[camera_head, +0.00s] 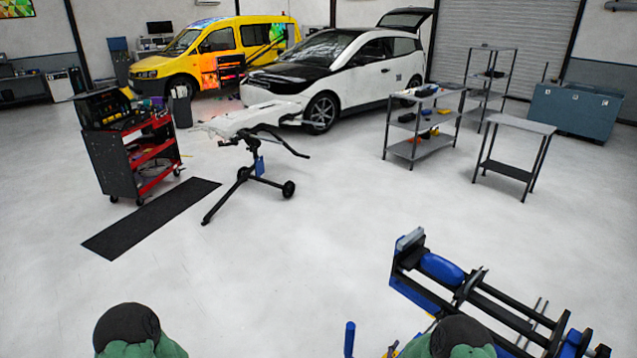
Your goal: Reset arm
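Two rounded black-and-green parts at the bottom edge of the head view, one on the left and one right of centre, look like parts of my own arms. Neither gripper shows in this view, so I cannot see whether they are open or shut or what they hold. No hand or fingertip is in frame.
A blue-and-black rail machine (466,282) is close at the lower right. A red tool cart (132,158), black mat (152,218), wheeled stand with a white panel (262,166), shelf rack (425,122) and small table (515,125) stand farther back. The central floor is clear.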

